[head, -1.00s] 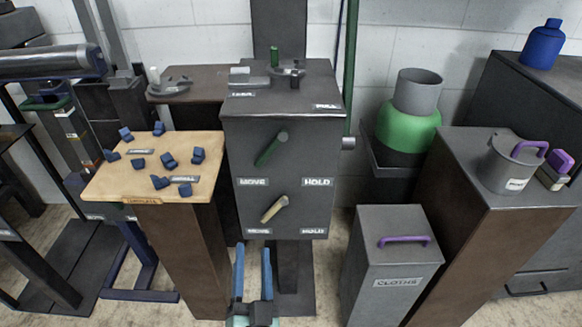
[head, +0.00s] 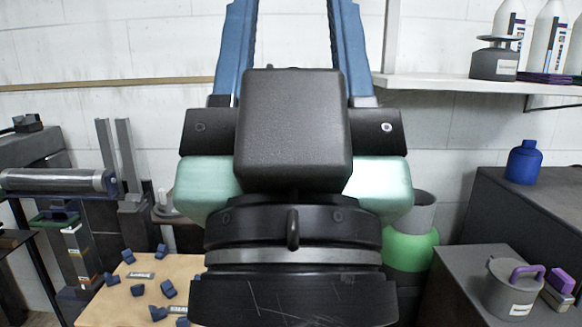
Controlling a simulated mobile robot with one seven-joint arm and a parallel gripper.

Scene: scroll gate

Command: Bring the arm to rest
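My gripper (head: 289,20) is raised close in front of the head camera and fills the middle of the view. Its two blue fingers stand wide apart and point upward. The fingertips run out of the top of the picture. Only the white wall shows between the fingers, and I see nothing held there. My wrist and gripper body hide the grey control box with its levers.
At the lower left, a wooden-topped stand (head: 110,307) carries several small blue blocks. A green and grey container (head: 408,250) stands partly hidden behind my wrist. A grey can with a purple handle (head: 507,285) and a blue bottle (head: 523,162) are at right, below a wall shelf (head: 470,91).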

